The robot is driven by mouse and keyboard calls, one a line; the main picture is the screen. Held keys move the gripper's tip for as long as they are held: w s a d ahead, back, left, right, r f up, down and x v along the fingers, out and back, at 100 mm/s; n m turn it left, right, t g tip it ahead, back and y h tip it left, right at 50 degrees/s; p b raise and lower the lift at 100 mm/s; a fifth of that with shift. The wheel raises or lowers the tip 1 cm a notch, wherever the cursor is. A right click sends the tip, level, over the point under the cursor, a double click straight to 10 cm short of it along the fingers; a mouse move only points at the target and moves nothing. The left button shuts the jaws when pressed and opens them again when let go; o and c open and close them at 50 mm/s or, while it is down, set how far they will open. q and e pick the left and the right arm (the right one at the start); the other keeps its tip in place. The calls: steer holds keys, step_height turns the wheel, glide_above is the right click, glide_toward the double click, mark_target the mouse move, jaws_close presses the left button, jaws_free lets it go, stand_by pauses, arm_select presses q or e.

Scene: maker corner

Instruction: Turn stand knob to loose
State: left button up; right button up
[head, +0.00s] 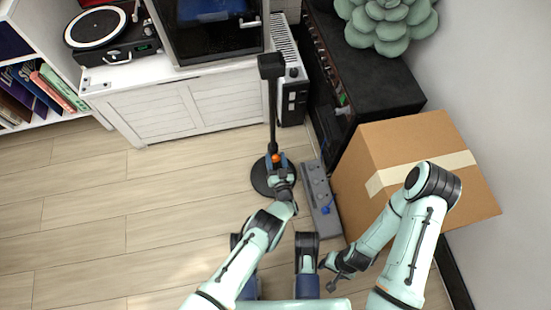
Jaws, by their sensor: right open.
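A black stand (271,110) with a thin pole, a dark block at its top and a round base (262,186) stands on the floor. A small orange knob (276,158) shows low on its pole. My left gripper (279,166) is right at the knob, its fingertips by it. The fingers are too small and partly hidden to tell whether they are closed on the knob. The loose or tight state of the knob cannot be read. My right gripper (328,276) is open and empty, low over the floor at the lower right, apart from the stand.
A grey strip-like box (316,190) with a blue part lies just right of the stand base. A cardboard box (415,145) and a black cabinet (365,85) stand to the right. A white cabinet (160,112) with a turntable (96,27) is behind. The left floor is clear.

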arm_select(q)
steer(key=c, duration=0.7)
steer(key=n, duration=0.5)
steer(key=shift+r+n, duration=0.1)
steer(key=shift+n, duration=0.2)
steer(key=o, duration=1.1)
